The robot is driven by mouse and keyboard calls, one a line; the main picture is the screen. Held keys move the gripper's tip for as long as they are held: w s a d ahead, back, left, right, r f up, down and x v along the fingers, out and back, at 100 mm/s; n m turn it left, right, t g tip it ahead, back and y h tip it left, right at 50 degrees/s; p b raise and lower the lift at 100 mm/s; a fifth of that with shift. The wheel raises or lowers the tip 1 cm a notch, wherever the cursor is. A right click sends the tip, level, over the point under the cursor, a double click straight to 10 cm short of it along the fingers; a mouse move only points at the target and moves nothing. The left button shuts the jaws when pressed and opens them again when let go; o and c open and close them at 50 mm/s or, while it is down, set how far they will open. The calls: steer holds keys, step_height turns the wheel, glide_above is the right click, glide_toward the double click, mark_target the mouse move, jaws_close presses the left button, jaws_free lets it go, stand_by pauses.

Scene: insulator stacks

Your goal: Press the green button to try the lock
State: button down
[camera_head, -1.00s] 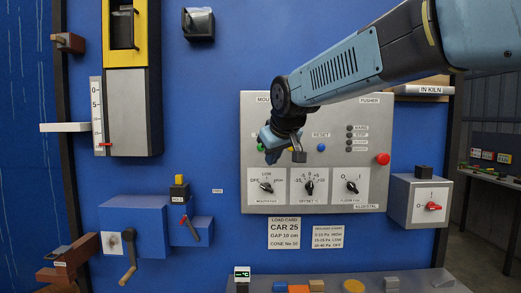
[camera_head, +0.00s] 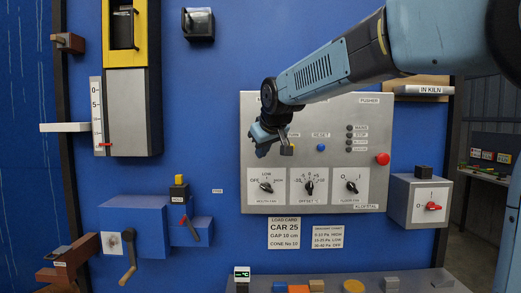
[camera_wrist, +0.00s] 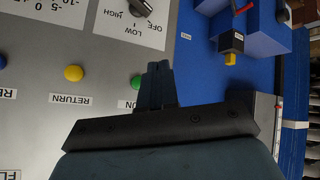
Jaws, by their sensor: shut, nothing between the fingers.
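The green button (camera_wrist: 137,82) shows in the wrist view on a grey panel (camera_wrist: 105,45), just left of my finger and partly covered by it. My gripper (camera_wrist: 158,68) is shut and empty, its fingertips beside the green button in the picture. I cannot tell whether they touch the panel. In the head view my gripper (camera_head: 261,151) is in front of the panel's left side and hides the green button.
A yellow button (camera_wrist: 73,72) sits beside the green one. A blue button (camera_head: 321,148), a red button (camera_head: 383,159) and a row of knobs (camera_head: 309,188) share the panel. A blue box with a crank (camera_head: 128,262) is at the lower left.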

steer(key=shift+w+d, duration=0.15)
steer(key=shift+w, duration=2.55)
steer(key=shift+w, duration=0.15)
steer(key=shift+w+r, duration=0.1)
steer(key=shift+w, duration=0.15)
steer(key=shift+w, duration=0.5)
stand_by(0.8)
steer(key=shift+s, duration=0.95)
steer(key=shift+s, duration=0.15)
steer(key=s, duration=0.4)
steer(key=shift+s, duration=0.35)
